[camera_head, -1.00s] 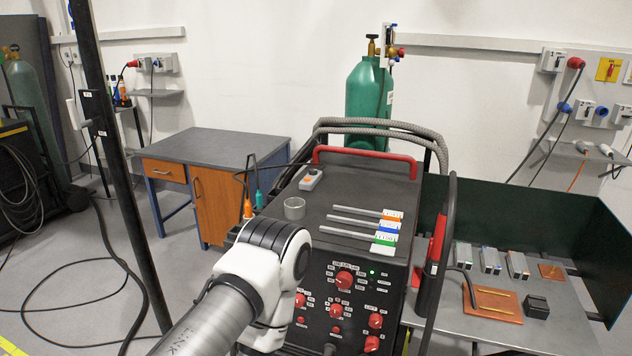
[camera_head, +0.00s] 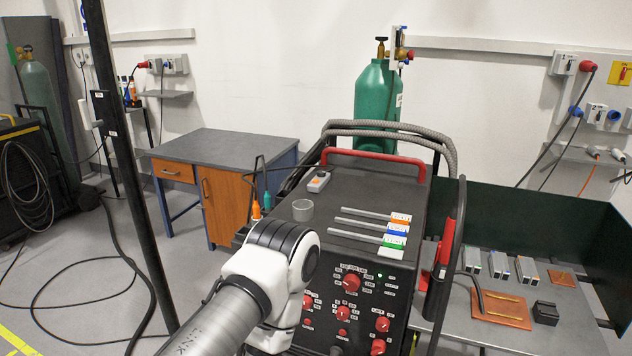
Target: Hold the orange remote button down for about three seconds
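A small light-grey remote (camera_head: 318,183) lies on the far left part of the dark top of the welding machine (camera_head: 345,185). Its orange button (camera_head: 321,174) is a small spot on its upper face; I cannot tell whether it is pressed. Nothing touches the remote. A white and grey arm link of mine reaches in from the bottom, in front of the machine's near left corner. No gripper fingers show, so neither gripper is in view.
A clear round cup (camera_head: 302,210) and several rods with coloured tags (camera_head: 367,225) lie on the machine top nearer me. A red handle (camera_head: 375,158) and grey hoses (camera_head: 395,133) run behind. A dark post (camera_head: 125,150) stands left; a bench (camera_head: 555,310) stands right.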

